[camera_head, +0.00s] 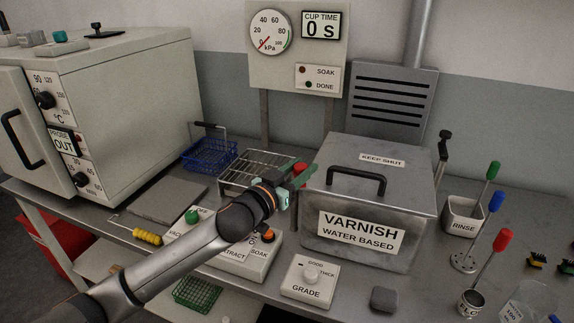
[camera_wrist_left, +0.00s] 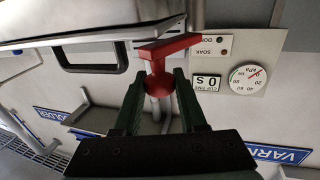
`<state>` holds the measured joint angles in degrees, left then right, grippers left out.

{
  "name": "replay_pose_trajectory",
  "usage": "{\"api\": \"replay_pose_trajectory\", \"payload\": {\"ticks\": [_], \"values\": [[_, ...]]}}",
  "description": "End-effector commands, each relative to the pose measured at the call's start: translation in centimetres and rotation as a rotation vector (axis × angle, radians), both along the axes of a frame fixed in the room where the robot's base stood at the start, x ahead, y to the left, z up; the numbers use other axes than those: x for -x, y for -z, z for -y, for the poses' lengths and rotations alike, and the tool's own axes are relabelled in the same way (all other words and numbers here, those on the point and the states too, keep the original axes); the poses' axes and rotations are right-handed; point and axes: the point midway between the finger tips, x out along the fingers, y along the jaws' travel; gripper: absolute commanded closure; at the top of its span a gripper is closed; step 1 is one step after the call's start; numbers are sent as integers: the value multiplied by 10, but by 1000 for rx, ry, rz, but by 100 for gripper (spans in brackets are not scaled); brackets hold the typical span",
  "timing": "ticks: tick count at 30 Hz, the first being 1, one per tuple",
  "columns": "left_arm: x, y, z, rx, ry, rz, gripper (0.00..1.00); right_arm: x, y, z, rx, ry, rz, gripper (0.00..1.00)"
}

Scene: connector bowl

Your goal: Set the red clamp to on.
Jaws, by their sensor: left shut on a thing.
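The red clamp (camera_wrist_left: 165,47) shows in the left wrist view as a red bar with a rounded knob below it. In the head view only a small red part of it (camera_head: 300,168) shows, at the left edge of the varnish tank (camera_head: 330,200). My left gripper (camera_wrist_left: 158,84) is shut on the clamp's rounded part, one finger on each side. In the head view the left gripper (camera_head: 292,184) covers most of the clamp. I cannot read its on or off setting. My right gripper is not in view.
The tank's lid with its black handle (camera_head: 357,179) is down. A wire rack (camera_head: 250,168) stands close left of my gripper. The control box (camera_head: 258,262) and grade box (camera_head: 311,281) lie in front. A rinse cup (camera_head: 462,216) and coloured-handled tools stand at right.

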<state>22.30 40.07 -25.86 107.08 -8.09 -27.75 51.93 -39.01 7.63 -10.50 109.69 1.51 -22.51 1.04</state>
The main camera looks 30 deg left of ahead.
Motion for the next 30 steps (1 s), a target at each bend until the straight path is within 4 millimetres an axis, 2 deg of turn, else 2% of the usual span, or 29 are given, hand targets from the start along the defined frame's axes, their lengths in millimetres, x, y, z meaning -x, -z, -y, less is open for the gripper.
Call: {"api": "replay_pose_trajectory", "payload": {"ticks": [3, 15, 30], "values": [[-4, 2, 8, 11, -84, 3, 100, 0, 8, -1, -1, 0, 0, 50], [-16, 2, 17, 4, -316, 2, 100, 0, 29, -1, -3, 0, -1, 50], [-21, 0, 19, -3, -411, 3, 100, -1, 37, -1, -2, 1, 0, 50]]}}
